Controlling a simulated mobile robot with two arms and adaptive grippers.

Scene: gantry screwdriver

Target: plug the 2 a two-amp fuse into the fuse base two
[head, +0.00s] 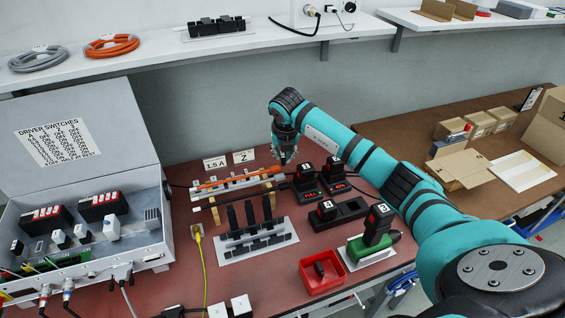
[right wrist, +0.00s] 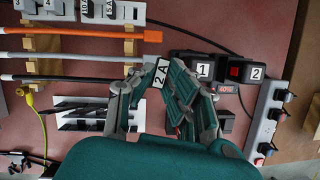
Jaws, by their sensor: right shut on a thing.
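My right gripper (head: 286,158) points down over the table, near the right end of the tool rack. In the right wrist view it (right wrist: 164,90) is shut on a small fuse with a white "2 A" label (right wrist: 160,75). The fuse is raised above the table; I cannot make it out in the head view. A pale strip (head: 232,184) behind the rack appears to be the row of fuse bases. In the right wrist view the strip (right wrist: 90,12) is at the upper left, with labels including "3" and "4"; base two cannot be made out. My left gripper is not in view.
Long tools with orange, grey and black shafts lie on wooden rests (head: 268,200) in front of the strip. Black numbered blocks (head: 305,178) stand to the right. A white stand with black pieces (head: 255,247), a red bin (head: 321,275) and an open switch box (head: 85,235) surround the rack.

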